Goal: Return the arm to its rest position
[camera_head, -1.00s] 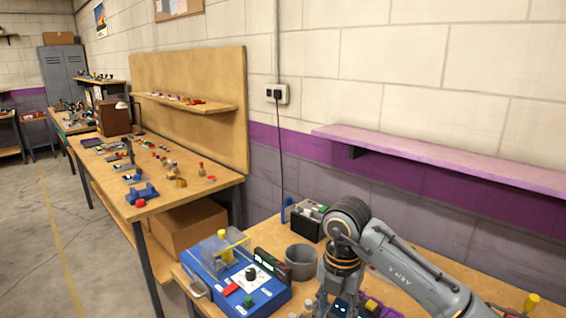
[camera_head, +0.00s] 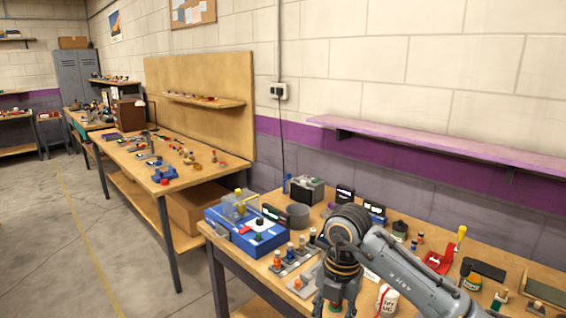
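My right arm comes in from the lower right, over the near workbench (camera_head: 237,262). It bends at a dark elbow-like joint and points down, with my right gripper (camera_head: 327,305) at the bottom edge of the view. The fingers are small and partly cut off, and a small green and red piece shows by them. I cannot tell whether they are open, or whether they touch it. My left gripper is not in view.
A blue box (camera_head: 247,232) with a clear cover stands at the bench's left end, by a grey cup (camera_head: 298,215). A white jar (camera_head: 386,299) is right of the gripper. A red tool (camera_head: 438,262) lies farther right. A purple shelf (camera_head: 420,142) hangs above.

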